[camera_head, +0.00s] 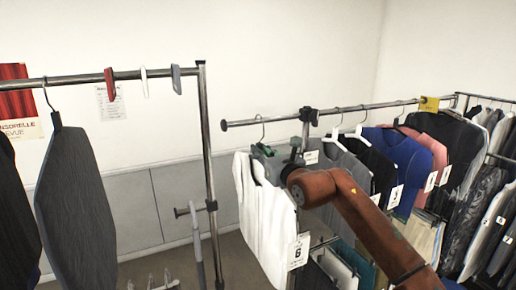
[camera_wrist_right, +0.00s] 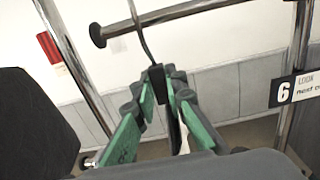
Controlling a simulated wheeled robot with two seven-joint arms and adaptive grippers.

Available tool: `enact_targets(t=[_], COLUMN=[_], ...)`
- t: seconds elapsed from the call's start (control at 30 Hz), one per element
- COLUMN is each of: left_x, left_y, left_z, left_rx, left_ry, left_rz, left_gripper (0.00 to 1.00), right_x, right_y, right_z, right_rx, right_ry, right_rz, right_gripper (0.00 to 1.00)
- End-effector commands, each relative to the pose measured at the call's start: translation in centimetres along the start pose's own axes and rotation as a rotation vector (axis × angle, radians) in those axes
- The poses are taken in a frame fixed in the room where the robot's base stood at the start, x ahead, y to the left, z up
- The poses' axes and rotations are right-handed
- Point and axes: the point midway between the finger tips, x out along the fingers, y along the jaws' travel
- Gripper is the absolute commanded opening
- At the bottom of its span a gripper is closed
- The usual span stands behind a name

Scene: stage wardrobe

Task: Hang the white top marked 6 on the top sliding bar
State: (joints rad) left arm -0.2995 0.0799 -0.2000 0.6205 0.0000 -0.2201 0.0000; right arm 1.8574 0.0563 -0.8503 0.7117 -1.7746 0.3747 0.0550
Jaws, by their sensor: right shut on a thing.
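The white top (camera_head: 262,215) hangs from a hanger, with a tag marked 6 (camera_head: 298,252) at its lower right. My right gripper (camera_head: 278,149) is at the top of this hanger. In the right wrist view, its green-padded fingers (camera_wrist_right: 161,100) are shut on the dark hanger neck (camera_wrist_right: 155,78). The hanger's hook (camera_head: 261,124) reaches up to the top sliding bar (camera_head: 240,123) near its free left end; I cannot tell whether it rests on it. The bar also shows in the right wrist view (camera_wrist_right: 160,17), behind the hook wire. My left gripper is out of view.
Several garments, including a blue top (camera_head: 400,160), crowd the bar to the right. At the left, another rack post (camera_head: 207,150) and a dark grey garment (camera_head: 75,205) stand close.

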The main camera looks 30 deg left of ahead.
Motion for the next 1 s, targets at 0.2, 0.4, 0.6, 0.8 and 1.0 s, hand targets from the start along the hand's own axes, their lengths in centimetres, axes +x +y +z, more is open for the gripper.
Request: enact_targets(t=[0.2,0.4,0.6,0.8,1.0], left_x=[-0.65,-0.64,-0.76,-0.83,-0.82], left_y=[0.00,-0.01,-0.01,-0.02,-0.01], left_z=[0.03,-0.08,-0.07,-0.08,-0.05], left_rx=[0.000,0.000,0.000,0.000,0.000], left_ry=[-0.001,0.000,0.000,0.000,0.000], left_rz=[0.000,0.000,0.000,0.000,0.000], left_gripper=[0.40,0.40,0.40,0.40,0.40], right_x=[0.39,0.39,0.40,0.40,0.40], right_y=[-0.72,-0.67,-0.62,-0.63,-0.64], right_z=[0.04,0.10,0.54,0.86,0.84], right_rx=[0.000,0.000,0.000,0.000,0.000], right_ry=[-0.001,-0.001,-0.001,-0.001,-0.001], right_rz=[-0.014,-0.013,-0.013,-0.013,-0.013], right_gripper=[0.00,0.00,0.00,0.00,0.00])
